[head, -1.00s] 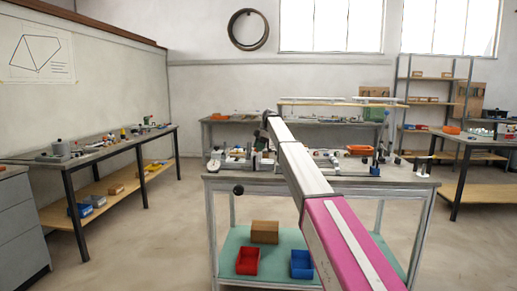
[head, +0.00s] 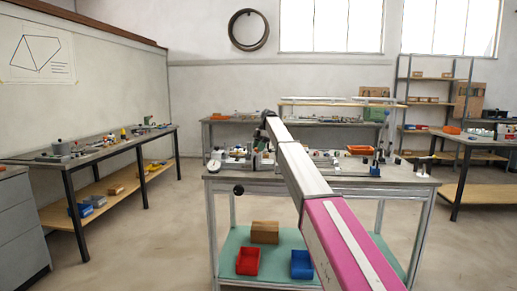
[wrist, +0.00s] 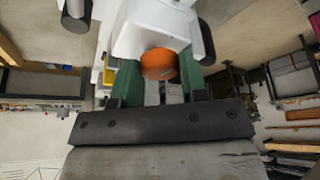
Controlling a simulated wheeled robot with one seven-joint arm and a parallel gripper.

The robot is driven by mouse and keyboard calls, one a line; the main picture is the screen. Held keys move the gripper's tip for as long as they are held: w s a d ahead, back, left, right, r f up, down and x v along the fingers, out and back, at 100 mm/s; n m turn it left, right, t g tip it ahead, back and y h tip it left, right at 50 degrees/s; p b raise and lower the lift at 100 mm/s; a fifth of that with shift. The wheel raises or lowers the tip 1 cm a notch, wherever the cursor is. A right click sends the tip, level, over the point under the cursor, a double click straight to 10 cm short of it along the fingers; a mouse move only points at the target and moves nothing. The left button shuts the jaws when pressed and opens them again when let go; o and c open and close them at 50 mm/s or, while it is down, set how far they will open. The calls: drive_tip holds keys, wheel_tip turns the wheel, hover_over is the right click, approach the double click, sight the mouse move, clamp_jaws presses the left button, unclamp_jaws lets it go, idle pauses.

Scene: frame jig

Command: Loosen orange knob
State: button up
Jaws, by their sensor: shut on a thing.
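The orange knob (wrist: 158,63) shows in the wrist view, round and bright, against a white block-shaped body (wrist: 150,28). My gripper (wrist: 160,72) has its two green fingers on either side of the knob, shut on it. In the head view my gripper (head: 260,158) is at the left part of the near workbench (head: 330,187), among the fixtures. The knob cannot be made out there, as the gripper and arm cover that spot.
A white and grey fixture (head: 214,162) stands left of my gripper. An orange bin (head: 360,150) and upright blue-based tools (head: 375,168) stand to the right. A black ball-ended handle (head: 238,190) juts from the bench front. Red (head: 248,261) and blue (head: 302,264) bins sit below.

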drive_tip(key=o, duration=0.9)
drive_tip(key=v, duration=1)
drive_tip(key=shift+d+r, duration=0.15)
drive_tip(key=shift+r, duration=0.1)
